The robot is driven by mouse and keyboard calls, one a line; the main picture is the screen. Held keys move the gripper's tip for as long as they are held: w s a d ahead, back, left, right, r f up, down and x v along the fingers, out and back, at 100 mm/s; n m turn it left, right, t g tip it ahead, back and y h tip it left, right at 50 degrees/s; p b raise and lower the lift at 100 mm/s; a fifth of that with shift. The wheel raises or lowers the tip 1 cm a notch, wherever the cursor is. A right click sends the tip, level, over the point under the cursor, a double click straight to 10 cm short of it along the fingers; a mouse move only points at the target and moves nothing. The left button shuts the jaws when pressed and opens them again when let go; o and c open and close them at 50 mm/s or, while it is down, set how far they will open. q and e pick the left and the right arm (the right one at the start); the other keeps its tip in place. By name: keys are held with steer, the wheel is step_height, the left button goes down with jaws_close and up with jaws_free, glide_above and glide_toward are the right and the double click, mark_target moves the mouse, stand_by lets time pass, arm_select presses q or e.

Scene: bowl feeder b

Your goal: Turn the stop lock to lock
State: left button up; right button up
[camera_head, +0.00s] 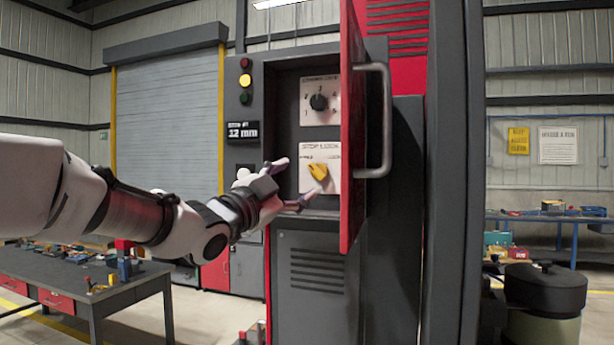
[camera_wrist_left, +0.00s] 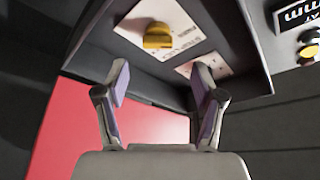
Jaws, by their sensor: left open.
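The stop lock is a yellow knob (camera_head: 319,172) on a white plate (camera_head: 331,185) labelled "STOP LOCK", inside the open grey cabinet. The knob sits tilted on its plate, and it also shows in the left wrist view (camera_wrist_left: 158,36) near the top. My left gripper (camera_head: 292,184) is open in front of the cabinet, just left of the knob, its fingers spread. In the left wrist view my gripper (camera_wrist_left: 160,88) has nothing between its fingers, and the knob lies beyond the fingertips. My right gripper is in no view.
The red cabinet door (camera_head: 352,130) stands open at the right of the plates, with a grey handle (camera_head: 386,120). A black dial (camera_head: 319,102) sits above the stop lock. A display reading 12 mm (camera_head: 242,132) and a signal light (camera_head: 245,81) are at the left.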

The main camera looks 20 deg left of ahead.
mark_target(315, 172)
arm_select(q)
steer(key=p+x, duration=0.3)
steer(key=x, duration=0.3)
steer(key=shift+w+d, duration=0.2)
steer(key=shift+w, duration=0.35)
steer(key=shift+s, duration=0.1)
steer(key=c, duration=1.1)
